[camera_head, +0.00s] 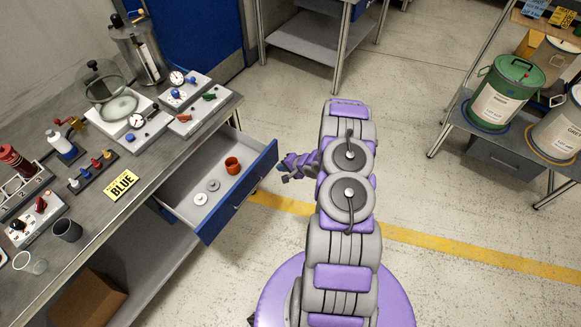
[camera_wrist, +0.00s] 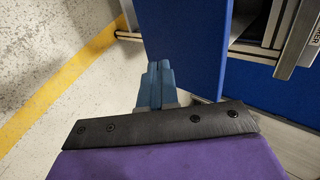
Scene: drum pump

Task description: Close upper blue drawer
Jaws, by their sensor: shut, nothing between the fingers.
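The upper blue drawer (camera_head: 240,192) is pulled out from the workbench at the left in the head view. Its blue front faces right, and its grey inside holds an orange-red cup (camera_head: 232,165) and two small discs (camera_head: 207,191). My gripper (camera_head: 285,179) is just to the right of the drawer front, near its far end. In the wrist view my gripper (camera_wrist: 157,68) is shut and empty, its fingertips beside the edge of a blue panel (camera_wrist: 185,45), which appears to be the drawer front. I cannot tell whether they touch it.
The workbench (camera_head: 95,215) carries gauges, bottles, cups and a yellow "BLUE" sign (camera_head: 122,185). A cardboard box (camera_head: 90,300) sits on its lower shelf. A rack at the right holds a green drum (camera_head: 505,92).

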